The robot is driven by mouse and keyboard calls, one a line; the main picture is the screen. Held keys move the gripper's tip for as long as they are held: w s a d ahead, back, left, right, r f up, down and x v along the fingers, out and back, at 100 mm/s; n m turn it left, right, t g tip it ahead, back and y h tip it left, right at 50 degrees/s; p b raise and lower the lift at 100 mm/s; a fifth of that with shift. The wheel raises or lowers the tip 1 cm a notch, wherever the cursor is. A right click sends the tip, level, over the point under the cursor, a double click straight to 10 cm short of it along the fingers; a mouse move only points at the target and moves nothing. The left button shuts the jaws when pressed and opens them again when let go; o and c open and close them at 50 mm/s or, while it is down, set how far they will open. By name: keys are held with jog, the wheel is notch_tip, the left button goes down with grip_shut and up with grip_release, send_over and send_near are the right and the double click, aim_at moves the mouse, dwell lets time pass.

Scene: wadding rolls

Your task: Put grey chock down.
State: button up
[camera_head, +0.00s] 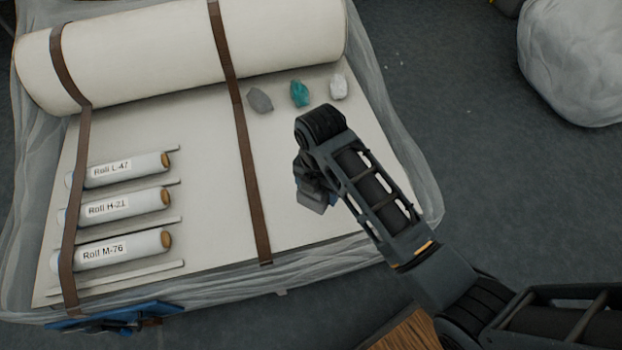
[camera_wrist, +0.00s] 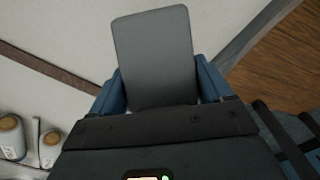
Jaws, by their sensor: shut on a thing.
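The grey chock (camera_wrist: 154,45) is a flat grey block with rounded corners, upright in the wrist view. My gripper (camera_wrist: 161,78) is shut on it, with a blue finger on each side. In the head view, my gripper (camera_head: 318,192) is over the right part of the cream wadding sheet (camera_head: 205,170), right of the brown strap. The grey chock (camera_head: 310,204) shows there only in part, below the wrist. Whether it touches the sheet cannot be told.
Three labelled rolls, Roll L-47 (camera_head: 118,171), Roll H-21 (camera_head: 115,207) and Roll M-76 (camera_head: 110,249), lie at left between thin strips. Grey (camera_head: 260,101), teal (camera_head: 299,93) and white (camera_head: 338,87) lumps lie near the big roll (camera_head: 150,55). The brown strap (camera_head: 245,165) crosses the sheet.

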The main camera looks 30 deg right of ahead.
jog(key=s+r+p, duration=0.2)
jog(key=s+r, duration=0.3)
jog(key=s, duration=0.3)
jog(key=w+r+m+p, duration=0.2)
jog(key=m, duration=0.1)
jog(key=w+r+m+p, duration=0.1)
jog(key=w+m+p, duration=0.1)
jog(key=m, duration=0.2)
jog(key=w+r+m+p, duration=0.1)
jog(key=r+m+p, duration=0.1)
jog(key=m, duration=0.2)
jog(key=shift+w+d+r, duration=0.1)
jog(key=shift+w+r, duration=0.25)
jog(key=shift+w, duration=0.05)
jog(key=w+r+m+p, duration=0.5)
jog(key=m, duration=0.7)
jog(key=shift+w+r, duration=0.25)
jog(key=shift+w, duration=0.15)
